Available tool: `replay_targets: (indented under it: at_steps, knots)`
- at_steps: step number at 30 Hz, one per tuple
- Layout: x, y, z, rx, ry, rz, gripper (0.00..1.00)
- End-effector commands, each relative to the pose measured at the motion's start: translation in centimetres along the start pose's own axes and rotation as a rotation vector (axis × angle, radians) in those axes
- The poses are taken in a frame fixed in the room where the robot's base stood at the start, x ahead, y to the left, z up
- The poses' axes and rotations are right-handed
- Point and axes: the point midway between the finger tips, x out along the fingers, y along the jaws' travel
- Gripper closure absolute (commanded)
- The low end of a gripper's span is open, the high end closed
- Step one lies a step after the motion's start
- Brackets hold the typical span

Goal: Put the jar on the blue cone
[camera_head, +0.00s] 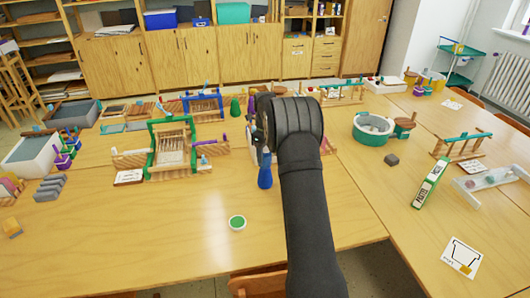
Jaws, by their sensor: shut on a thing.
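A blue cone-like thing (265,178), narrow at the top and wider below, shows on the near table just left of my arm. My gripper (263,140) is around its upper end in the picture, mostly hidden behind my dark wrist. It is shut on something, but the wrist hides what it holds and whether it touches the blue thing. I cannot tell which thing is the jar.
A green wooden frame loom (172,148) and a blue one (203,105) stand to the left. A small green cone (235,107) stands behind. A teal-and-white round tub (373,129), a grey block (392,160) and a green-white box (430,183) are to the right. The table front is mostly clear.

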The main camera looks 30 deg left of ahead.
Motion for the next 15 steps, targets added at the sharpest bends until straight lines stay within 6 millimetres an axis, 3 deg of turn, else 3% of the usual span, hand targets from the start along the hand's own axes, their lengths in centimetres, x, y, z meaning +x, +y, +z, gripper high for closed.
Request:
replay_targets:
  at_steps: [7, 8, 9, 11, 15]
  knots:
    - [0.20, -0.02, -0.01, 0.000, 0.000, 0.000, 0.80]
    - [0.29, 0.00, -0.02, 0.000, 0.000, 0.000, 0.46]
    - [0.25, -0.01, -0.02, 0.000, 0.000, 0.000, 0.38]
    - [0.25, 0.00, -0.02, 0.000, 0.000, 0.000, 0.27]
    - [0.24, -0.01, -0.02, 0.000, 0.000, 0.000, 0.26]
